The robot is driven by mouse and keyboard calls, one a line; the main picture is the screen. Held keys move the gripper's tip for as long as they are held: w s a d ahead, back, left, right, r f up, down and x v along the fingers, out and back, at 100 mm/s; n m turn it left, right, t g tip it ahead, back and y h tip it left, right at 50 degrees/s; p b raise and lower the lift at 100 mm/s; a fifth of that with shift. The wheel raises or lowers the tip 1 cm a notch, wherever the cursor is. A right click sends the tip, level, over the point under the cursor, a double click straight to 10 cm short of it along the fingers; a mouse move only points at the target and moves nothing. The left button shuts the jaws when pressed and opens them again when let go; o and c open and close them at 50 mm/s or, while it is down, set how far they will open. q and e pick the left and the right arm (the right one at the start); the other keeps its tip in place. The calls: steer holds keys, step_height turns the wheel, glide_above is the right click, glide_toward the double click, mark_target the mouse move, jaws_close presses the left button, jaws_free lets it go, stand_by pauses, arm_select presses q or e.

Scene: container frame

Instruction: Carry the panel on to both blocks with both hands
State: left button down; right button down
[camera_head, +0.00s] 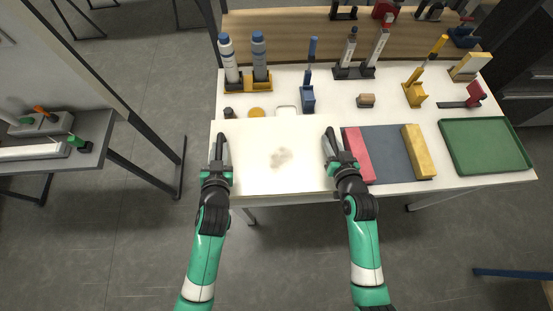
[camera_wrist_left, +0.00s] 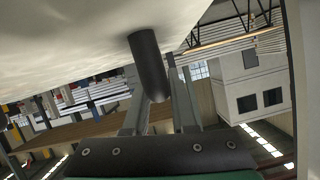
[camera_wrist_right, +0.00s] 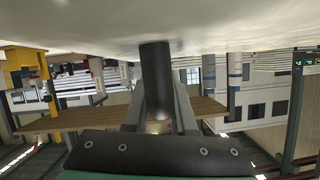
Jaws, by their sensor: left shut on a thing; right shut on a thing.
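The panel (camera_head: 260,180) is a flat cream-white board with a smudged patch near its middle. It appears level, at the front left of the table. My left gripper (camera_head: 220,150) is shut on its left edge and my right gripper (camera_head: 332,146) on its right edge. The panel's pale face fills the top of the left wrist view (camera_wrist_left: 60,40) and the right wrist view (camera_wrist_right: 90,35). The two blocks, a red block (camera_head: 358,155) and a yellow block (camera_head: 418,152), lie on a dark grey mat (camera_head: 390,158) right of the panel. My right gripper is close beside the red block.
A green tray (camera_head: 487,171) is at the table's right. Behind the panel are two bottles in a yellow holder (camera_head: 262,86), a blue holder (camera_head: 308,98) and a small brown block (camera_head: 366,100). A yellow holder (camera_head: 415,97) and red-handled tool (camera_head: 475,95) stand behind the mat.

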arm_select(q)
steer(key=shift+r, duration=0.2)
arm_select(e)
steer(key=shift+r, duration=0.25)
